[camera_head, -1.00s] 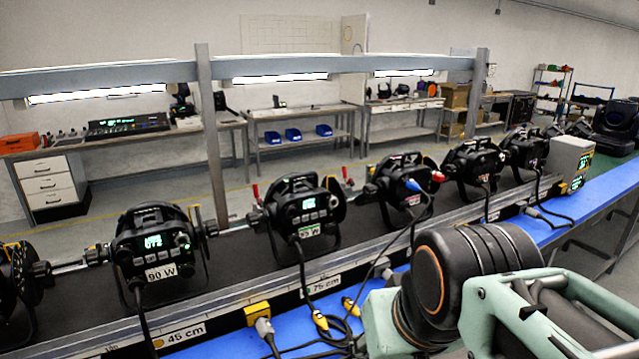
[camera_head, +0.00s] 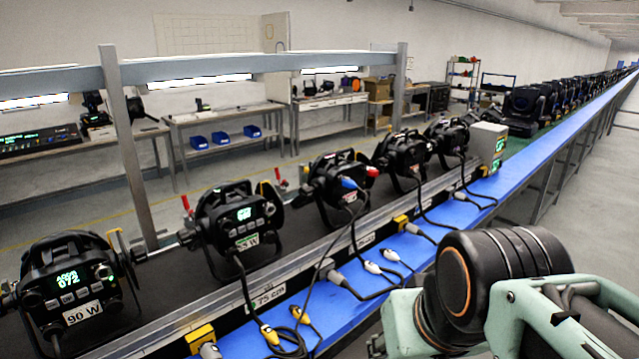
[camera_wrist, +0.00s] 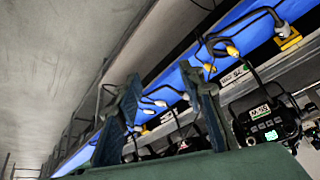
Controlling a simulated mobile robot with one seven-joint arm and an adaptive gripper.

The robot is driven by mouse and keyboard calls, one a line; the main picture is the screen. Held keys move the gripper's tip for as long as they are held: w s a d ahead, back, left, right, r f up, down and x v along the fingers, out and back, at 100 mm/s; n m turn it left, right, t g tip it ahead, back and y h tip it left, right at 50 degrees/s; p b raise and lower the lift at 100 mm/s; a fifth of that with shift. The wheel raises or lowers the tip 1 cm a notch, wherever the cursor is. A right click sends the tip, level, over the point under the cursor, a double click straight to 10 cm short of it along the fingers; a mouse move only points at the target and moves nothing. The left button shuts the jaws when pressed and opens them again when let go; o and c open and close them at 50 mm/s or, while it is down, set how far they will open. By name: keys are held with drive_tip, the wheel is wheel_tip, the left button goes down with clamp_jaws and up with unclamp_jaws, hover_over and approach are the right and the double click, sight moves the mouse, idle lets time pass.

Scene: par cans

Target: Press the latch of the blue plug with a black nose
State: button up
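A blue plug (camera_head: 349,183) sits at the back of the third par can (camera_head: 334,190) in the head view, with a dark cable hanging from it. It is too small to make out its latch or a black nose. A red plug (camera_head: 372,171) is just right of it. In the wrist view, my gripper (camera_wrist: 160,72) has its two fingers spread apart with nothing between them. It is well away from the blue plug, which I cannot pick out in the wrist view. In the head view only my arm shows, at the lower right, without the fingers.
Several par cans stand in a row on a dark rail behind the blue bench (camera_head: 470,212). White and yellow connectors (camera_head: 270,335) and loose cables lie on the bench. A grey box (camera_head: 488,146) with green displays stands at the row's far end. A grey post (camera_head: 128,150) rises behind the row.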

clamp_jaws()
idle(1.4)
